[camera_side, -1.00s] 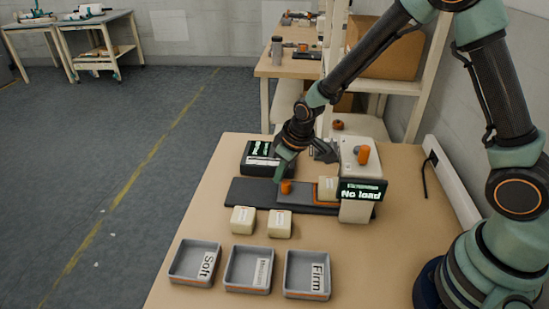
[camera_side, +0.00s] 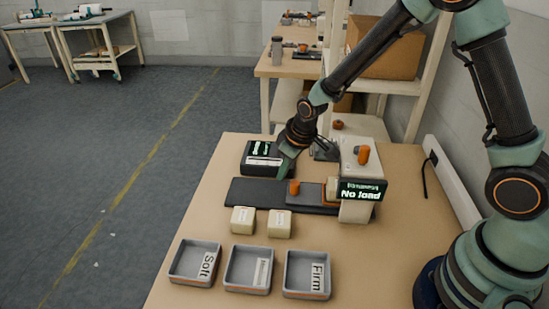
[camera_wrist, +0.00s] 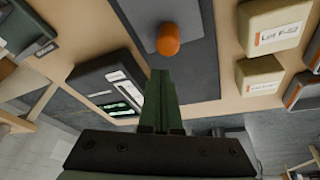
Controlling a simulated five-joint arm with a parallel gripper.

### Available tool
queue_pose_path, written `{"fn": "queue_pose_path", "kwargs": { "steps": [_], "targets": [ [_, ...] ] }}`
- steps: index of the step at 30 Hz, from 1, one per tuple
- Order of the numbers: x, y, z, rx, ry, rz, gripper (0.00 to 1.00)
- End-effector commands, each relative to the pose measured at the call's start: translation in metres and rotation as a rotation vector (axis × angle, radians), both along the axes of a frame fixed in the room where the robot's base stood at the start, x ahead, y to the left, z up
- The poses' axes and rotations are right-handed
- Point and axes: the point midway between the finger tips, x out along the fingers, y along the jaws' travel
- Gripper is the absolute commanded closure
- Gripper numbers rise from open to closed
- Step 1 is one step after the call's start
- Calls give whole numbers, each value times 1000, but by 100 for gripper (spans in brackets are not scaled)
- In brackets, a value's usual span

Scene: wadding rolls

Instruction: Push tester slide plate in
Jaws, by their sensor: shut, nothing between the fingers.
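The tester (camera_side: 355,208) is a pale upright housing with an orange knob on top and a display reading "No load". Its grey slide plate (camera_side: 308,197) lies on a dark rail (camera_side: 245,192) and reaches toward the housing. An orange peg (camera_side: 294,187) stands on the plate's left end; the peg also shows in the wrist view (camera_wrist: 168,40). A cream roll (camera_side: 332,188) sits at the plate's right end, partly hidden by the display. My gripper (camera_side: 284,174) is shut and empty, pointing down just left of and behind the peg. I cannot tell whether it touches the peg.
A black device (camera_side: 262,160) with a lit screen stands behind the rail. Two cream rolls (camera_side: 243,219) (camera_side: 279,223) lie in front of it. Three grey trays (camera_side: 195,280) (camera_side: 233,284) (camera_side: 291,286), two readably labelled Soft and Firm, line the front.

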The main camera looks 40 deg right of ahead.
Motion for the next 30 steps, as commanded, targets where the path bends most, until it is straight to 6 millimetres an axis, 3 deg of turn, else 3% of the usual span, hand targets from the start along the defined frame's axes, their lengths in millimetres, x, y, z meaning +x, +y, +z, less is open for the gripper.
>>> {"fn": "queue_pose_path", "kwargs": {
  "steps": [5, 22, 30],
  "targets": [
    [19, 7, 0, 2, 1, 3, 100],
    [-8, -3, 78, -1, -4, 0, 100],
    [-12, -4, 94, -2, 4, -1, 100]
  ]
}}
